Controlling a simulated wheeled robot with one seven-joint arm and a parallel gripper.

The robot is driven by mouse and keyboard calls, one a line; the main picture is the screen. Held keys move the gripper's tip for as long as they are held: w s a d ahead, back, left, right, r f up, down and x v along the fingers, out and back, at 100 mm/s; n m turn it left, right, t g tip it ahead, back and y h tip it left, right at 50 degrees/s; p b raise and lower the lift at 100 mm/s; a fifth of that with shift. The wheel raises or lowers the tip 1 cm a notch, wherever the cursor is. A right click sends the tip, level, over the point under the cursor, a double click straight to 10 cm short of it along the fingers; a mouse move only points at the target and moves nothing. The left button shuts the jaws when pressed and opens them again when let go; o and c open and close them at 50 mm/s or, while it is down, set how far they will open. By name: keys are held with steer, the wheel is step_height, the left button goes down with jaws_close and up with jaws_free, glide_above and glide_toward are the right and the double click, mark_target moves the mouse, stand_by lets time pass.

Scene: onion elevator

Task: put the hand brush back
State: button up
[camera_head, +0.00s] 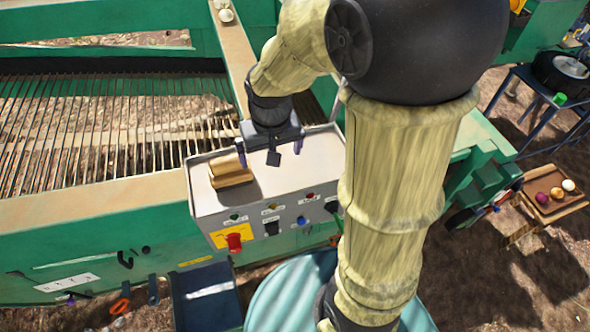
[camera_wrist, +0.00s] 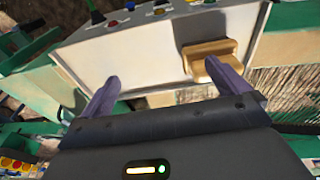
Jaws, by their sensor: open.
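A tan, wood-coloured block with a ridged shape, which looks like the hand brush (camera_head: 231,171), lies on the left part of the top of a grey control box (camera_head: 300,172). In the wrist view the brush (camera_wrist: 205,53) shows beside and partly behind the right finger. My gripper (camera_head: 270,157) is above the box top, right of the brush, with its purple fingers spread. In the wrist view my gripper (camera_wrist: 162,72) is open, with only bare box top between the fingers. Bristles cannot be made out.
The box front carries a red stop button (camera_head: 234,242) and several knobs. A slatted conveyor (camera_head: 100,130) runs behind and left. Tools with orange and dark handles (camera_head: 121,300) hang on the green frame beside a dark blue panel (camera_head: 205,295). A tray with onions (camera_head: 553,207) stands right.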

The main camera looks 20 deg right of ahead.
steer(key=s+d+f+t, duration=0.1)
steer(key=s+d+f, duration=0.1)
steer(key=s+d, duration=0.2)
steer(key=shift+s+f, duration=0.25)
steer(key=shift+s, duration=0.6)
steer(key=shift+c, duration=0.4)
